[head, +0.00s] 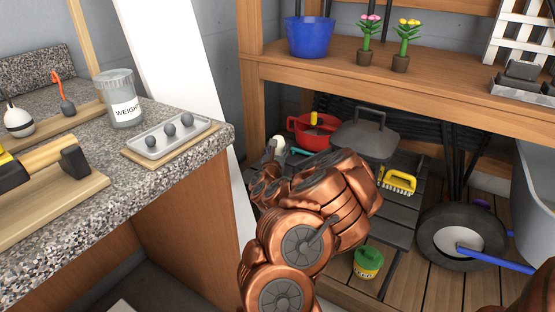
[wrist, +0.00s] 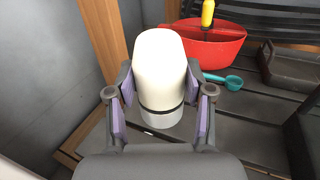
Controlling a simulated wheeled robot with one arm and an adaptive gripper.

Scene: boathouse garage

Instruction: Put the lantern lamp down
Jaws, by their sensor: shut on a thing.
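The lantern lamp (wrist: 158,62) is a white rounded cylinder with a dark band near one end. In the wrist view it stands between the purple-padded fingers of my gripper (wrist: 160,100), which is shut on it. The lamp is over the left end of a dark slatted shelf (wrist: 245,125). I cannot tell whether its base touches the slats. In the head view only a small white part of the lamp (head: 278,143) shows beyond my copper arm, which hides most of my gripper.
A wooden post (wrist: 105,35) stands left. A yellow brush (head: 398,181) and green tub (head: 367,262) lie further right.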

